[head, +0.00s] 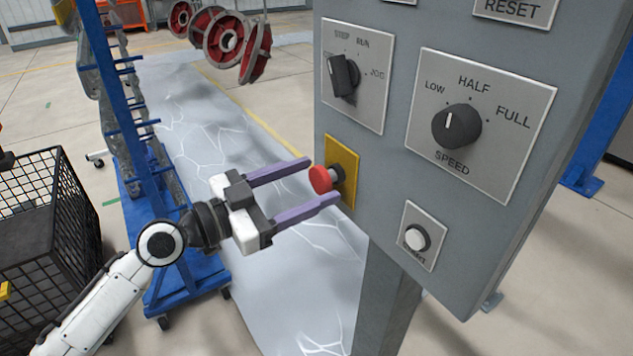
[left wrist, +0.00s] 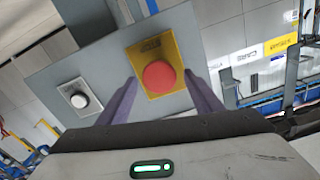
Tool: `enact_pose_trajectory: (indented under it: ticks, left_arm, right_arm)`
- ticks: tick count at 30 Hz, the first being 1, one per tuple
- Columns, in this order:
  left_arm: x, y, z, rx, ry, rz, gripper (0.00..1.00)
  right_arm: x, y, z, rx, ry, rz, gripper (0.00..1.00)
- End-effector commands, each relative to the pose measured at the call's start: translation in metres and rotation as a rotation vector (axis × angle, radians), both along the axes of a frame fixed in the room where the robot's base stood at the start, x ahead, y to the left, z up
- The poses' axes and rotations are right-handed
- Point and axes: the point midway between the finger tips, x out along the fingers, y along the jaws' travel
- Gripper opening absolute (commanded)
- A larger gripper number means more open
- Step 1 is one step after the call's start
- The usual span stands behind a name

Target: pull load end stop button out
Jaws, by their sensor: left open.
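The red stop button (head: 321,179) sits on a yellow plate (head: 341,168) on the left edge of the grey control panel (head: 388,175). In the left wrist view the red button (left wrist: 159,77) is face-on, in the middle of its yellow plate (left wrist: 141,54). My left gripper (head: 324,180) is open, with one purple finger above the button and one below it in the head view. In the left wrist view the fingers flank the button on both sides. I cannot tell whether they touch it. My right gripper is not in view.
The panel also has a STOP/RUN/JOG knob (head: 343,75), a SPEED knob (head: 456,127) and a white button (head: 416,238). A blue rack (head: 182,283) on wheels and a black wire crate (head: 45,215) stand at the left. Red wheel-like parts (head: 229,43) hang behind.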

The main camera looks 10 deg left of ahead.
Motion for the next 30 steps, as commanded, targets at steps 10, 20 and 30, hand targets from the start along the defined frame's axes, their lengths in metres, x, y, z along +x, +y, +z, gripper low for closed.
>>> enact_pose_trajectory:
  ticks: [10, 20, 30]
  left_arm:
    - [-0.050, 0.045, -0.006, 0.004, 0.002, 0.000, 0.60]
    - [-0.061, 0.056, 0.000, 0.002, 0.000, -0.001, 0.60]
    - [-0.061, 0.056, 0.000, 0.002, 0.000, -0.001, 0.60]
  right_arm:
    - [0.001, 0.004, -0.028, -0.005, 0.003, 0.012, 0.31]
    - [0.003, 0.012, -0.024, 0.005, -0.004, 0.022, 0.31]
    - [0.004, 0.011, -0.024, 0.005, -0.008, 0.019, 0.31]
